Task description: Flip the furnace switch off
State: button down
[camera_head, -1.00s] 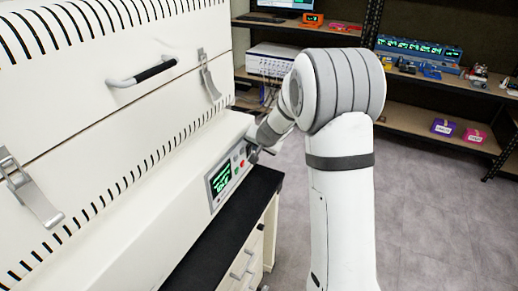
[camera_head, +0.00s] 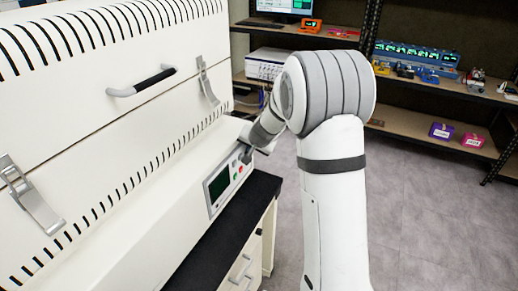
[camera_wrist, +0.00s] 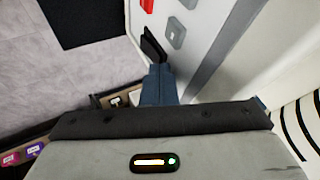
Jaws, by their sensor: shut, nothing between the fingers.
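The furnace (camera_head: 110,130) is a large white cabinet on the left of the head view. Its control panel (camera_head: 229,178) on the lower front has a dark, blank display (camera_head: 219,187) and small buttons. My gripper (camera_head: 247,156) is shut and empty at the far end of this panel. In the wrist view my gripper (camera_wrist: 152,45) has its dark tips close to the panel face, beside a grey button (camera_wrist: 176,32) and near a red button (camera_wrist: 147,5). I cannot pick out the switch; it may be behind my gripper. Contact with the panel cannot be told.
A black-topped bench (camera_head: 225,232) with drawers stands under the furnace. Latches (camera_head: 207,82) and a handle (camera_head: 142,82) stick out from the furnace front. Shelves (camera_head: 430,115) with devices stand at the back. The grey floor on the right is clear.

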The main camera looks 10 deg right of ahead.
jog(key=shift+d+f, duration=0.1)
jog(key=d+v, duration=0.1)
jog(key=v, duration=1.1)
jog(key=shift+b, duration=0.45)
jog(key=s+a+n+g, duration=0.1)
jog(key=s+n+g, duration=0.1)
jog(key=s, duration=1.3)
jog(key=s+a+f+n+g+h, duration=0.1)
jog(key=s+n, duration=0.3)
jog(key=s, duration=1.2)
jog(key=shift+a+n+g+h, duration=0.3)
jog(key=shift+a+g, duration=0.25)
jog(key=shift+g, duration=0.35)
jog(key=shift+s, duration=0.1)
